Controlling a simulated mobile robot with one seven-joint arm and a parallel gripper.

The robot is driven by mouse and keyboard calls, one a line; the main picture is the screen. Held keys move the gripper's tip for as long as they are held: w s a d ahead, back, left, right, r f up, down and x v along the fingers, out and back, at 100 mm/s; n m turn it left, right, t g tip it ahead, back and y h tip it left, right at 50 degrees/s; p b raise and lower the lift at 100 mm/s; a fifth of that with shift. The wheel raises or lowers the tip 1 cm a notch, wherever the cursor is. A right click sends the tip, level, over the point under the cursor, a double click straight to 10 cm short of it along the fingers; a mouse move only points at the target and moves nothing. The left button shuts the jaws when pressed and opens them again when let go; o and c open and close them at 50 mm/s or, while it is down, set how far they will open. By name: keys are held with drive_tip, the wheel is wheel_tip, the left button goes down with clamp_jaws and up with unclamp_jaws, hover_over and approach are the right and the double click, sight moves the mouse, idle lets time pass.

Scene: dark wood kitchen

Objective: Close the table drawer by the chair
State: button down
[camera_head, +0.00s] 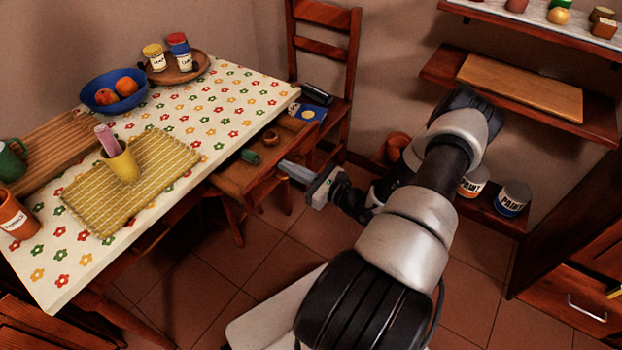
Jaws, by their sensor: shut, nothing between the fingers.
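The table drawer (236,178) is pulled out from the right side of the table (282,90), below the flowered cloth. It is wooden, and a green item (250,156) and a small brown ring-shaped item (270,137) lie in it. The wooden chair (322,47) stands behind the drawer, against the wall. My gripper (284,167) is shut and empty at the drawer's right side, with its fingers pointing left toward the drawer front. I cannot tell whether the fingertips touch it. My gripper and arm hide part of the floor and the shelf behind.
A blue book (312,112) and a dark item lie on the chair seat. Paint cans (512,198) stand on a low shelf at right. Tiled floor lies open below.

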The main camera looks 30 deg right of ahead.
sight(249, 153)
drive_tip(key=b+x, duration=0.1)
drive_tip(key=x, duration=1.4)
drive_tip(key=shift+w, duration=0.1)
drive_tip(key=shift+w+a+r, duration=0.15)
drive_tip(key=shift+w+r, duration=0.05)
drive_tip(key=shift+w, duration=0.05)
drive_tip(key=shift+w+r, duration=0.1)
drive_tip(key=shift+r, duration=0.05)
